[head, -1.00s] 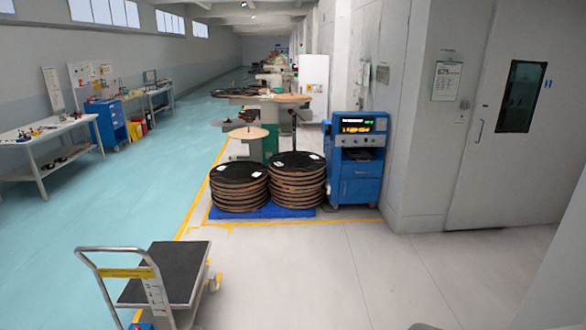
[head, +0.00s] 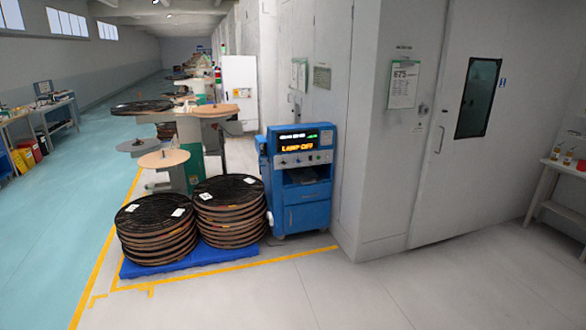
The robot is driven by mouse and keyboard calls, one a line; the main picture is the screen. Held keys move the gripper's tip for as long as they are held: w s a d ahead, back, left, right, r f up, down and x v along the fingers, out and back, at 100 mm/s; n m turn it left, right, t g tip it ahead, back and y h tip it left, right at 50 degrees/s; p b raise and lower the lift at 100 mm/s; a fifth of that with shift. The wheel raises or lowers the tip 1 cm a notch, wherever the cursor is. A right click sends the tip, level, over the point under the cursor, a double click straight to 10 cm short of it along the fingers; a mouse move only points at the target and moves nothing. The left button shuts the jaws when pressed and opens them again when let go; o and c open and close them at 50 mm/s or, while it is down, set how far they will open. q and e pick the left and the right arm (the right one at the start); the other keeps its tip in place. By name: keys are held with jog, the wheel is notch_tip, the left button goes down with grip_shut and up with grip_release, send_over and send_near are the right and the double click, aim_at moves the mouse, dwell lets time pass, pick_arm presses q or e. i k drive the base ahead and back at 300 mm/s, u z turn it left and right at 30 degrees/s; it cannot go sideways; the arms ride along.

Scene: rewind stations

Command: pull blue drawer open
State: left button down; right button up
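A blue machine cabinet (head: 275,205) stands in the middle of the head view, against the grey wall block. Its top panel has a lit display (head: 297,141) that reads "LAMP OFF". Below a dark recess, its front has a blue drawer-like panel (head: 307,194) that looks flush and shut. A larger blue panel (head: 307,216) sits under it; I cannot tell whether that is a drawer or a door. Neither of my grippers is in view.
Stacked dark reels (head: 156,234) stand on a blue pallet (head: 205,254) left of the cabinet. Yellow floor tape (head: 290,256) runs in front. The near floor (head: 270,300) is clear. A grey door (head: 465,150) and white table (head: 545,190) are at right.

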aim_at(302, 193)
jog(key=z, duration=0.05)
jog(key=i, duration=4.2)
jog(key=u, duration=0.25)
jog(key=i, duration=1)
jog(key=u, duration=0.15)
